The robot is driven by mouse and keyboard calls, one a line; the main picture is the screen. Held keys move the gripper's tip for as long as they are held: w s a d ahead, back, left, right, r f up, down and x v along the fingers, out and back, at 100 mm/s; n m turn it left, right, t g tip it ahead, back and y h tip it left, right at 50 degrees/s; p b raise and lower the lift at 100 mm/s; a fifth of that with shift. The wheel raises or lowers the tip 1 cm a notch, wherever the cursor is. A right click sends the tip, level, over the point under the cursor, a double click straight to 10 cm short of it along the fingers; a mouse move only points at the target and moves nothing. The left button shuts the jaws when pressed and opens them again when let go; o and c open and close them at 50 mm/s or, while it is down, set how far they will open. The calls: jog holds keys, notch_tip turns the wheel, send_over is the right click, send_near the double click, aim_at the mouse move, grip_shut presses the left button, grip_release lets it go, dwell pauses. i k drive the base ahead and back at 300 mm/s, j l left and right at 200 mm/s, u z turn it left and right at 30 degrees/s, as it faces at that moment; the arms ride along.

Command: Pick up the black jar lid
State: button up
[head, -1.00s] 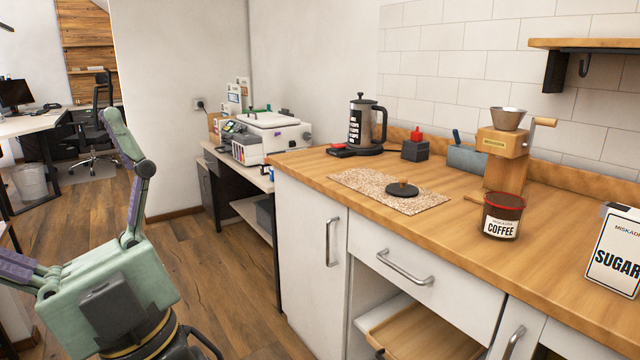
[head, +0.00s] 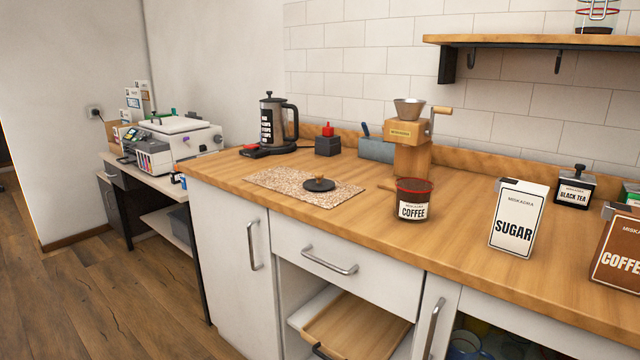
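My gripper is not in the head view now.
A coffee grinder (head: 408,138), a kettle (head: 276,122) and a grey box (head: 376,150) stand behind the mat. A sugar box (head: 517,219) is on the right. A wall shelf (head: 540,50) hangs above. Counter around the mat's front is clear.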

aim_at(319, 184)
jog(key=i+j, duration=0.1)
jog(key=i, duration=0.6)
jog(key=i+j+z, duration=0.1)
jog(key=i, duration=0.6)
